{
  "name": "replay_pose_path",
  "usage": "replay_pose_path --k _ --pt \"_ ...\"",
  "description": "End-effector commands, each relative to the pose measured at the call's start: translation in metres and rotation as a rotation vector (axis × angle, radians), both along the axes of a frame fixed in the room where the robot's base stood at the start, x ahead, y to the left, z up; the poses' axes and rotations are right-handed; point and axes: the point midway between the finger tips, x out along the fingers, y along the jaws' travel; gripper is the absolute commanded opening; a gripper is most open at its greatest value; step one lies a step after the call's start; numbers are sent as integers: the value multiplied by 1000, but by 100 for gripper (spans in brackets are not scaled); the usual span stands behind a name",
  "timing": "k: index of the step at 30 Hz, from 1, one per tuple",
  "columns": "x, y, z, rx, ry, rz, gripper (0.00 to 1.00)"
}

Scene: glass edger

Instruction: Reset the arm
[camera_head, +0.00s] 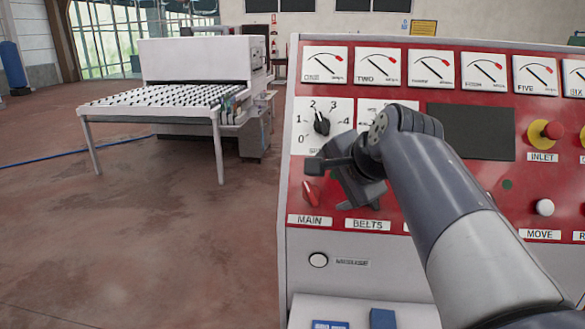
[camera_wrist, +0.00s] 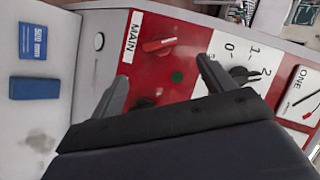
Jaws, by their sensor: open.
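My gripper (camera_head: 345,175) is open and empty in front of the red control panel (camera_head: 472,180). It hangs over the area above the BELTS label (camera_head: 367,224) and hides part of it. In the wrist view, its two fingers (camera_wrist: 162,70) stand apart, with the red MAIN switch (camera_wrist: 158,45) beyond the gap between them. The MAIN switch also shows in the head view (camera_head: 311,193), just below and left of the gripper. No object is between the fingers.
A black speed dial (camera_head: 322,123) is just above the gripper. A row of gauges (camera_head: 433,70) tops the panel. A white roller table (camera_head: 165,97) stands back left. Blue items (camera_head: 382,318) lie on the lower ledge. The floor at left is open.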

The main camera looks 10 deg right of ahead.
Motion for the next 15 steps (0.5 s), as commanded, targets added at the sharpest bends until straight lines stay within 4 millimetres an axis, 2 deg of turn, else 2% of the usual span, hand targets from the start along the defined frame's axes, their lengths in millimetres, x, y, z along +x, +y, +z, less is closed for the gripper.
replay_pose_path --k 15 --pt "64 13 -54 1 5 1 77"
